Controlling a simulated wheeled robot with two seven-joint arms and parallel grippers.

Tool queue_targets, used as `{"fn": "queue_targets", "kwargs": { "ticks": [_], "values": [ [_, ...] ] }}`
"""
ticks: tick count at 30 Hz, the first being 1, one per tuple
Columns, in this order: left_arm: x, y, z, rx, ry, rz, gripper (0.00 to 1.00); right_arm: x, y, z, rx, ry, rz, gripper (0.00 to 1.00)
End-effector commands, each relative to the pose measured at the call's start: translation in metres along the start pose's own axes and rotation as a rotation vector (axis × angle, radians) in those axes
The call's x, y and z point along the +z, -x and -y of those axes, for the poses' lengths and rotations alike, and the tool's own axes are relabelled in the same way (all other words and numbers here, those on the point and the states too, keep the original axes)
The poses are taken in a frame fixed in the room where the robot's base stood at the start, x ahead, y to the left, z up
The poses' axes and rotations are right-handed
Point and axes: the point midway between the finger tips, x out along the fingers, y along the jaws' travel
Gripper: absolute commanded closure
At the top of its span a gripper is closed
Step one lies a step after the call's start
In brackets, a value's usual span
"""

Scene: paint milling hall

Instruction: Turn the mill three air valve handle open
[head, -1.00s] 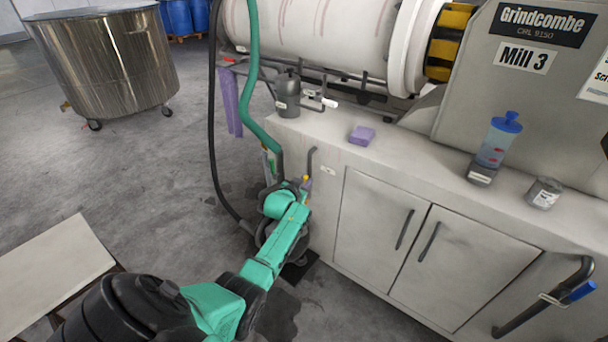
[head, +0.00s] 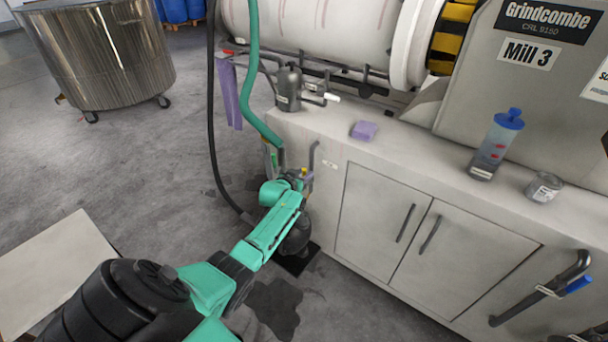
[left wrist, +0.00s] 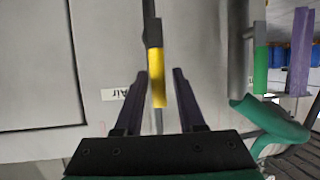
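The yellow air valve handle (left wrist: 157,78) stands in the middle of the left wrist view, on a dark fitting in front of the cabinet side. In the head view the handle (head: 304,171) is a small yellow spot by the cabinet's left corner. My left gripper (left wrist: 161,72) is open, with the handle's yellow end between its dark fingertips and a visible gap on each side. In the head view my left gripper (head: 299,183) is small and partly hidden by its own arm. An "Air" label (left wrist: 116,94) is on the cabinet beside it. My right gripper is out of view.
A green hose (head: 254,80) and a black hose (head: 212,130) hang left of the valve. The mill cabinet (head: 318,220) carries a grey can (head: 288,92), a purple sponge (head: 364,131), a blue-capped bottle (head: 494,148) and a tin (head: 544,188). Floor is open at left.

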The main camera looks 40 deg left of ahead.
Motion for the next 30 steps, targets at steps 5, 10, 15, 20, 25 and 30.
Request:
{"fn": "queue_targets", "kwargs": {
  "ticks": [5, 10, 15, 20, 25, 30],
  "values": [
    [0.0, 0.0, 0.0, 0.0, -0.001, 0.0, 0.49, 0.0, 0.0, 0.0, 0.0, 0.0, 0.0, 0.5],
    [-0.001, 0.001, -0.001, 0.001, -0.002, 0.0, 0.49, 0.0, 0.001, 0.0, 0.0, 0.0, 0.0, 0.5],
    [-0.002, 0.019, -0.002, 0.003, -0.003, 0.002, 0.49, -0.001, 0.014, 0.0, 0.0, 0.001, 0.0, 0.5],
    [-0.003, 0.054, -0.001, 0.002, -0.002, 0.003, 0.49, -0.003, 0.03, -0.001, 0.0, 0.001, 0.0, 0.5],
    [-0.001, 0.102, 0.0, 0.001, -0.003, 0.004, 0.49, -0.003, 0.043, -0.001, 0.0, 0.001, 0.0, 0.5],
    [0.001, 0.137, 0.0, 0.0, -0.001, 0.003, 0.49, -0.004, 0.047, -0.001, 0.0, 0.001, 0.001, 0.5]
  ]
}}
